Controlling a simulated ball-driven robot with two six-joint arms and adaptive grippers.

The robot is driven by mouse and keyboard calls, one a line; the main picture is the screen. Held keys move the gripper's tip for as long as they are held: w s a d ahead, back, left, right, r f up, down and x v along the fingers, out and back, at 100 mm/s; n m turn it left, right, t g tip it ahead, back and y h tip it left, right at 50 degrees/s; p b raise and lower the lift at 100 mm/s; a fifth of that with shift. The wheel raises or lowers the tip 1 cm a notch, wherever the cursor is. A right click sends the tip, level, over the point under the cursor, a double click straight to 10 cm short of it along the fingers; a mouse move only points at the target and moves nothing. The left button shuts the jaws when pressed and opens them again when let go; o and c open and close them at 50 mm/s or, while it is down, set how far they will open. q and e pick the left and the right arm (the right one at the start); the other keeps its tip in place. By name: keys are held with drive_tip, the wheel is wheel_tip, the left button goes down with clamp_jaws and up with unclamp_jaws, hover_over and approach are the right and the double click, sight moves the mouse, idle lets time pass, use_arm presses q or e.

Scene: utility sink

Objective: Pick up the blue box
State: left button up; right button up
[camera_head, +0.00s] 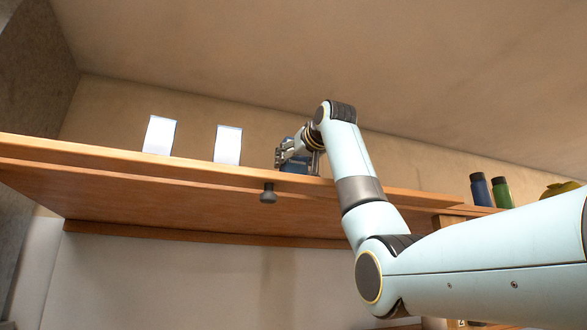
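The blue box (296,168) stands on the wooden shelf, mostly hidden behind my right gripper. My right gripper (297,157) is at the box, with its fingers around or in front of it. I cannot tell whether the fingers press on the box or stand a little apart from it. The box looks to be at shelf level. My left gripper is not in view.
Two white boxes (160,135) (228,144) stand left of my gripper. A blue bottle (480,189), a green bottle (502,192) and a yellowish object (560,188) stand at right.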

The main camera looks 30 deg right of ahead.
drive_tip(key=c, duration=0.6)
drive_tip(key=shift+r, duration=0.15)
